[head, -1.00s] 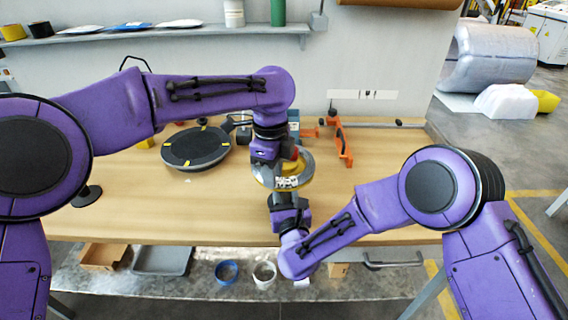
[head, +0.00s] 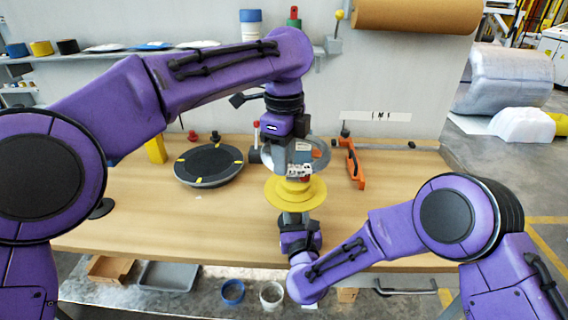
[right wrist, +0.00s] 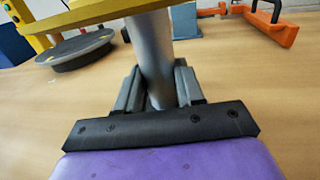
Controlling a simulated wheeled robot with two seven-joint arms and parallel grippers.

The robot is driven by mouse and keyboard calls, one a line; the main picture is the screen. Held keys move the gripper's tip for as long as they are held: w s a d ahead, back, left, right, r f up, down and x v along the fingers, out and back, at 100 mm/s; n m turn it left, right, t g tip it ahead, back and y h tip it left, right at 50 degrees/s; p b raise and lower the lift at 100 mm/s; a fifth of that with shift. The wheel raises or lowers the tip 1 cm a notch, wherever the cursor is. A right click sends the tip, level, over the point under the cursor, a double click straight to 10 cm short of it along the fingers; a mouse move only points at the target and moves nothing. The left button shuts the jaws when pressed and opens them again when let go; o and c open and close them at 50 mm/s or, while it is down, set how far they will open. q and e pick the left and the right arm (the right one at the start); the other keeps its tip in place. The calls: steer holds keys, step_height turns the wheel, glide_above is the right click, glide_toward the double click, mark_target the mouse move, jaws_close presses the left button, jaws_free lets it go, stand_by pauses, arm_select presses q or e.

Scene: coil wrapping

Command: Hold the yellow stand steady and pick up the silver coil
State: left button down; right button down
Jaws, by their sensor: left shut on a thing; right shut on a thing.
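The yellow stand (head: 312,194) stands on the table in the middle of the head view, with a round yellow top. Its grey post (right wrist: 151,45) and the yellow underside (right wrist: 95,12) show in the right wrist view. My right gripper (right wrist: 158,88) is shut around the post; in the head view it (head: 294,217) is at the stand's near side. The silver coil (head: 322,158) is a shiny ring just above the yellow top. My left gripper (head: 298,166) comes down from above and is shut on the coil. Its fingertips partly hide the ring.
A dark turntable (head: 209,165) with yellow marks lies to the left on the table (head: 150,218). An orange clamp (head: 353,164) with a bar is at the back right. A wall shelf (head: 110,58) runs behind my left arm. The table's right side is mostly clear.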

arm_select(q)
steer(key=shift+w, duration=0.1)
arm_select(e)
steer(key=c, duration=0.6)
jaws_free()
